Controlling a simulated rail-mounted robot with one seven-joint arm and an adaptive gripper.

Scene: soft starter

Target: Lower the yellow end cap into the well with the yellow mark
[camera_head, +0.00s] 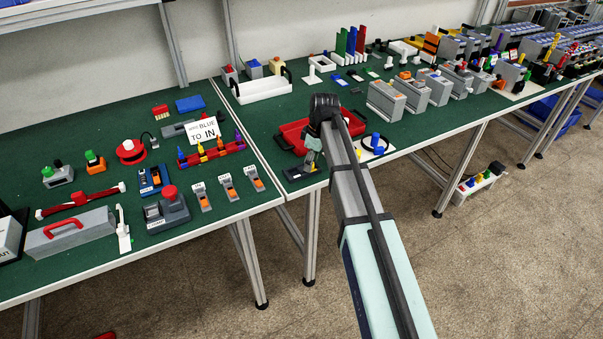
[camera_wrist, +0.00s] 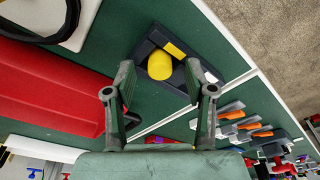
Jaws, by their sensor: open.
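In the wrist view, the yellow end cap (camera_wrist: 159,66) shows as a round yellow piece at a dark block (camera_wrist: 146,47) with a yellow mark (camera_wrist: 175,50) beside the cap. I cannot tell how deep the cap sits in the block. My gripper (camera_wrist: 160,82) is open, its fingertips apart on the left and right of the cap, with no clear contact. In the head view, my gripper (camera_head: 311,160) points down over the dark block (camera_head: 297,174) near the table's front edge; the cap is hard to make out there.
A red tray (camera_head: 291,135) lies close behind my gripper; it also fills the left of the wrist view (camera_wrist: 50,92). A white plate with a black ring and blue piece (camera_head: 375,143) is to the right. Orange-and-grey devices (camera_head: 228,187) stand on the left table, across the seam.

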